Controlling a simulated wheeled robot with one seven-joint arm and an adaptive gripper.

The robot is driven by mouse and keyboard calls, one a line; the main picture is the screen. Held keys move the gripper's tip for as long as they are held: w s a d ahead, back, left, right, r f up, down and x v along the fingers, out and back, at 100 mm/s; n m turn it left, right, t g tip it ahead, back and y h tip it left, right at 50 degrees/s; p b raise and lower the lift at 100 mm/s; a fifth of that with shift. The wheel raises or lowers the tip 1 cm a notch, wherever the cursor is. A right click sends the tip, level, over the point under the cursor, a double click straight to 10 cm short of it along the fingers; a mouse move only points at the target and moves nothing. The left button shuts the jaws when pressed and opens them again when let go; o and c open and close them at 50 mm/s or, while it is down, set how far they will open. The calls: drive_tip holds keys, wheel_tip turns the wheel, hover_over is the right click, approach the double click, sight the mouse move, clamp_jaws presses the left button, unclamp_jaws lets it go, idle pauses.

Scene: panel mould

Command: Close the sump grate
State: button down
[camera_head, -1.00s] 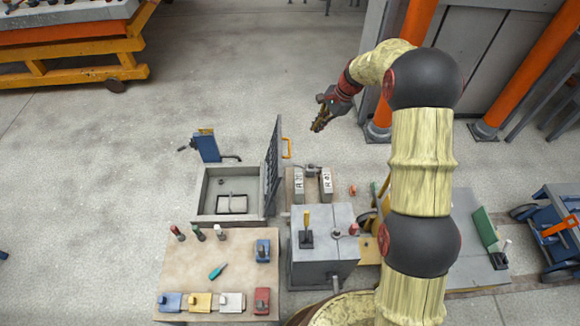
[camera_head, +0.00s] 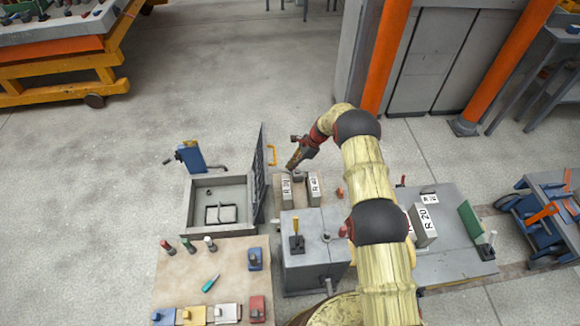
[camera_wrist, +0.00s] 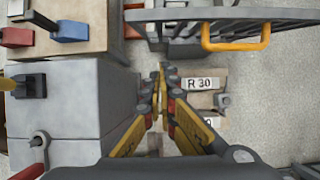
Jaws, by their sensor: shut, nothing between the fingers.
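The sump grate (camera_head: 258,170) stands upright, hinged open on the right side of the grey sump box (camera_head: 188,210). Its yellow handle (camera_head: 272,155) sticks out to the right of the grate. In the wrist view the grate's bars (camera_wrist: 222,14) run along the top, with the handle (camera_wrist: 236,44) below them. My gripper (camera_head: 292,166) is shut and empty, a little to the right of the grate and handle, above the labelled blocks. In the wrist view my fingertips (camera_wrist: 160,72) are together, left of and below the handle and apart from it.
Blocks marked R 30 (camera_wrist: 198,84) and R 40 (camera_head: 314,189) lie below my gripper. A grey box (camera_head: 308,250) with a yellow-handled lever stands in front. A tan table (camera_head: 180,275) with coloured clamps is front left. A blue clamp (camera_head: 190,157) stands behind the sump.

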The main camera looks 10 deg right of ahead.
drive_tip(key=a+f+b, duration=0.2)
drive_tip(key=a+f, duration=0.3)
drive_tip(key=a, duration=0.2)
drive_tip(key=shift+a+f, duration=0.15)
drive_tip(key=shift+a, duration=0.1)
drive_tip(key=a+f+b, duration=0.2)
drive_tip(key=a+b, duration=0.9)
drive_tip(key=a, duration=2.2)
drive_tip(key=shift+a, duration=0.25)
drive_tip(key=shift+r, duration=0.1)
